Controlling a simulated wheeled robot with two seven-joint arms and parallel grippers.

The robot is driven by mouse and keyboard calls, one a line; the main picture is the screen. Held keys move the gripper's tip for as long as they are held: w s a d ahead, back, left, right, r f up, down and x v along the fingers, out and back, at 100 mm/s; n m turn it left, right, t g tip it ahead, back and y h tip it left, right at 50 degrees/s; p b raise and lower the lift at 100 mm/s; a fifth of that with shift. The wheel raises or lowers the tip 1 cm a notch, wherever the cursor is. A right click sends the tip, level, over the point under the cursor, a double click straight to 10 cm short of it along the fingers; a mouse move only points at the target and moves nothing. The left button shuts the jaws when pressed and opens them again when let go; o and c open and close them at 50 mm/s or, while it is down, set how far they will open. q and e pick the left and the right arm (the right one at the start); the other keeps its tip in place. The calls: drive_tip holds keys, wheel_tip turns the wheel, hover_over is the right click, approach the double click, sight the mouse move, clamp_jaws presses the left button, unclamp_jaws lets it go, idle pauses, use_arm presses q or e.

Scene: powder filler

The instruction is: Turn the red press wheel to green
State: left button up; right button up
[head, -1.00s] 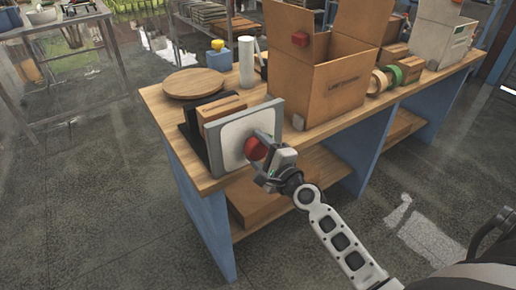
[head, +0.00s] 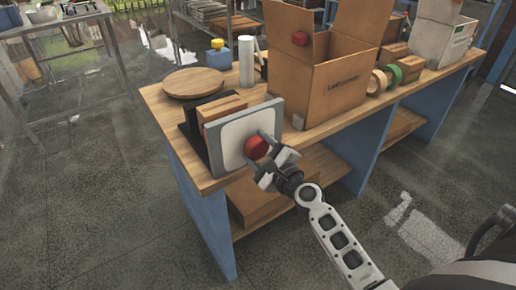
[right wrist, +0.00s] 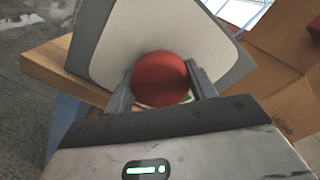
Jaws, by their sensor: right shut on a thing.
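The red press wheel (head: 256,147) is a round red knob on the front of a pale panel with a grey frame (head: 231,138), at the table's near end. My right gripper (head: 262,151) is shut on the wheel, with one finger on each side of it. The right wrist view shows the red wheel (right wrist: 160,78) between the two fingers of the right gripper (right wrist: 161,84). A thin green and white edge shows just under the red there. My left gripper is out of view.
The wooden table (head: 222,182) carries an open cardboard box (head: 335,95) to the right of the panel, and a round board (head: 193,83) and a white cylinder (head: 246,62) behind it. Tape rolls (head: 379,81) lie farther right. The floor in front is clear.

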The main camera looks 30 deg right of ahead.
drive_tip(key=o, duration=1)
use_arm(q)
drive_tip(key=b, duration=0.2)
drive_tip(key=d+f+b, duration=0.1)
drive_tip(key=b, duration=0.1)
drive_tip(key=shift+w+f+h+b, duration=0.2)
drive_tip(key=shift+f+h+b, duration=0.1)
drive_tip(key=shift+b, duration=0.1)
use_arm(e)
drive_tip(key=s+d, duration=0.1)
drive_tip(key=s, duration=1.5)
drive_tip(key=shift+d, duration=0.15)
